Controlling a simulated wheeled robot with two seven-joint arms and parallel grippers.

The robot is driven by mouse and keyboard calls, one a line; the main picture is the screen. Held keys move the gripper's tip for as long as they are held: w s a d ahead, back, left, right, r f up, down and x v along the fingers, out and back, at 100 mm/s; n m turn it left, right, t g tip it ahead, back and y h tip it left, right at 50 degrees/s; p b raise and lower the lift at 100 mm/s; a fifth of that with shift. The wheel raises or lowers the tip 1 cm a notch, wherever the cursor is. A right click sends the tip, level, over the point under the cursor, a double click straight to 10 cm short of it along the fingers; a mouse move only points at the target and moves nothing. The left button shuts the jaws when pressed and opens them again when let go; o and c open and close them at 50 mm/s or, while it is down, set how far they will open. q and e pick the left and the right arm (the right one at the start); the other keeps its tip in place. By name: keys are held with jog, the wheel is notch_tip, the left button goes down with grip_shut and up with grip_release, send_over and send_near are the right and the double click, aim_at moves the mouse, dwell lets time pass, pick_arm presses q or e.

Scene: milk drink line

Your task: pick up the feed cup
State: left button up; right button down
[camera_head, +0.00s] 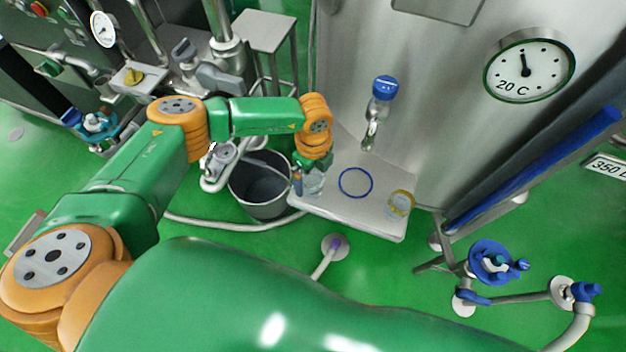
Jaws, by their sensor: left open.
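Two clear cups stand on a small steel shelf (345,213). One clear cup (315,184) is at the shelf's left end. The other, a cup with a yellow rim (400,204), is at the right end. I cannot tell from any label which one is the feed cup. My left gripper (306,181) is open and points down at the left cup. A finger shows to the left of that cup, and the wrist hides part of its top. I cannot tell whether the fingers touch it. My right gripper is out of view.
A blue ring (355,182) marks an empty spot on the shelf, below a blue-topped tap (382,97) on the steel tank (447,92). A grey bucket (261,188) stands on the floor left of the shelf. A blue-handled valve (492,262) is at lower right.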

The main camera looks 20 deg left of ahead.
pick_arm(q)
jog(key=shift+w, duration=0.1)
jog(key=shift+s, duration=0.2)
jog(key=c, duration=1)
jog(key=shift+r, duration=0.1)
jog(key=c, duration=0.3)
jog(key=shift+w, duration=0.15)
jog(key=shift+c, duration=1.2)
